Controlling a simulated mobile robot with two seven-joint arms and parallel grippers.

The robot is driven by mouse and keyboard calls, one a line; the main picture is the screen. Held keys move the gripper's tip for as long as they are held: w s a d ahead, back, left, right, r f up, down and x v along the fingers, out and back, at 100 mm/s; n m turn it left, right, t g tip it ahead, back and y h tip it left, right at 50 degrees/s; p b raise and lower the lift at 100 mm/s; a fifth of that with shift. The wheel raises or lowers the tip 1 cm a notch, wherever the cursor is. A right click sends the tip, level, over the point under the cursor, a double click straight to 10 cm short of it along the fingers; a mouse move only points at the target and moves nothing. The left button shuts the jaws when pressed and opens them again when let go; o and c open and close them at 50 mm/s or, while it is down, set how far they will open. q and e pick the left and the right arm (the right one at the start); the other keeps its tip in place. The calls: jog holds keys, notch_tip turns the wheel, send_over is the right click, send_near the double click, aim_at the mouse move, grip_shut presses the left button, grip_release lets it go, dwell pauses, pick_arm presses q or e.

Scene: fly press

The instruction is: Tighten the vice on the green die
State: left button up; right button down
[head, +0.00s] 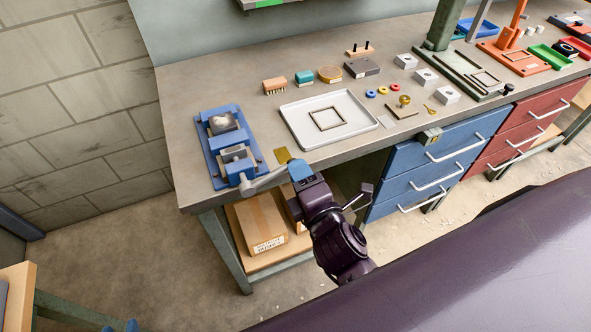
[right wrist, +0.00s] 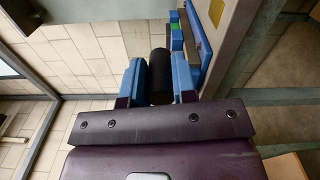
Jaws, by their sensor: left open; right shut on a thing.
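The blue vice (head: 211,160) stands at the left end of the bench, with a grey block in its upper part. A grey handle bar (head: 262,182) runs from its front end toward my right gripper (head: 297,168). In the right wrist view my right gripper (right wrist: 158,82) has its blue fingers on either side of a dark cylindrical grip (right wrist: 160,72), shut on it. Beyond it the blue vice (right wrist: 176,35) shows a small green patch, likely the green die (right wrist: 217,11). No green shows at the vice in the head view. My left gripper is not in view.
A white tray (head: 290,119) with a square frame lies right of the vice. A brass plate (head: 282,155) lies near the bench's front edge. Small blocks and rings stand farther right. Blue drawers (head: 411,182) and cardboard boxes (head: 262,222) are below.

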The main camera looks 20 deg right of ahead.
pick_arm(q)
jog(key=shift+s+f, duration=0.1)
jog(key=shift+f, duration=0.35)
pick_arm(e)
jog(key=shift+d+f, duration=0.1)
jog(key=shift+f, duration=0.65)
pick_arm(q)
jog(key=shift+s+f, duration=0.15)
jog(key=shift+s, duration=0.05)
pick_arm(e)
jog(key=c, duration=0.9)
grip_release()
pick_arm(q)
jog(key=shift+w, duration=0.1)
pick_arm(e)
jog(key=shift+r, duration=0.1)
jog(key=shift+s+b, duration=0.3)
jog(key=shift+s, duration=0.15)
pick_arm(q)
jog(key=shift+s+f+b, duration=0.25)
jog(key=shift+f+b, duration=0.25)
jog(key=shift+f, duration=0.2)
jog(key=shift+s+f+b, duration=0.2)
jog(key=shift+f+b, duration=0.3)
jog(key=shift+f, duration=0.2)
pick_arm(e)
jog(key=shift+s, duration=5)
